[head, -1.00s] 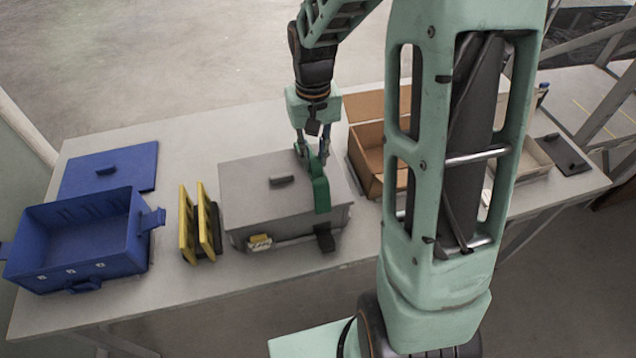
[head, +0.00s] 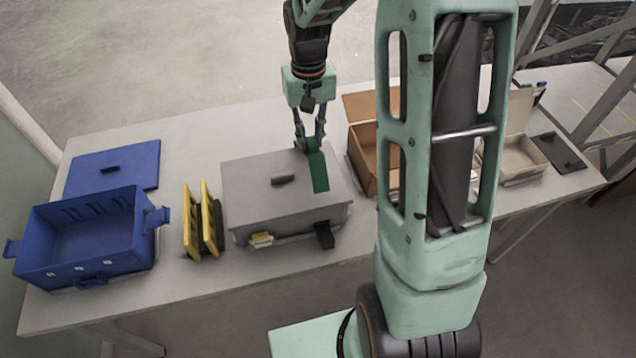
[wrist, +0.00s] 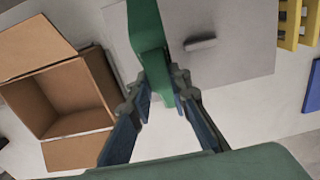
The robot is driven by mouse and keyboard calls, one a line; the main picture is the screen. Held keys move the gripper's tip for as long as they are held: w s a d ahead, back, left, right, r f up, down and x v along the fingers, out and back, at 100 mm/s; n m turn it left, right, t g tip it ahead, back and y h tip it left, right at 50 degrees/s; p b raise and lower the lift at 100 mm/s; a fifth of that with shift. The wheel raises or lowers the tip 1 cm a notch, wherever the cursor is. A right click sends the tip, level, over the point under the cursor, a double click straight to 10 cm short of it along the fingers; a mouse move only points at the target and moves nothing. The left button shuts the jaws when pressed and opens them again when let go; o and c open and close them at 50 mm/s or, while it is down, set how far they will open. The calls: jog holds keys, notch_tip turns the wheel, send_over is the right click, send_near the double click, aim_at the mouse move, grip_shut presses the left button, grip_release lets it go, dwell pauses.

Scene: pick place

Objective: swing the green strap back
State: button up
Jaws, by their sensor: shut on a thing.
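The green strap (head: 319,172) lies over the right part of the lid of the grey box (head: 290,217) in the head view. My gripper (head: 309,147) is shut on the strap near the lid's far right edge. In the wrist view the strap (wrist: 147,30) runs up from between the fingertips of my gripper (wrist: 157,85), along the grey lid's edge. The lid (head: 245,180) is on the box and carries a dark handle (head: 283,180). A dark latch piece (head: 324,236) sits at the box's front right.
A blue open crate (head: 90,240) and its blue lid (head: 112,168) are at the left. Two yellow-edged panels (head: 199,220) stand beside the grey box. An open cardboard box (head: 360,152) is close on the right. A beige box (head: 516,155) stands further right.

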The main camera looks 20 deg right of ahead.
jog(key=shift+w+r+p, duration=0.45)
jog(key=shift+w+r, duration=0.1)
jog(key=shift+w, duration=0.3)
jog(key=shift+w+r+p, duration=0.4)
jog(key=shift+w+r, duration=0.1)
jog(key=shift+w, duration=0.35)
jog(key=shift+w+r+p, duration=0.25)
jog(key=shift+w+p, duration=0.1)
jog(key=shift+w, duration=0.15)
jog(key=shift+w+r+p, duration=0.25)
jog(key=shift+w+p, duration=0.15)
jog(key=shift+w, duration=0.55)
jog(key=shift+w+r+p, duration=0.2)
jog(key=shift+w+p, duration=0.2)
jog(key=shift+w, duration=0.6)
jog(key=shift+w+r+p, duration=0.1)
jog(key=shift+w+p, duration=0.55)
jog(key=shift+w, duration=1.75)
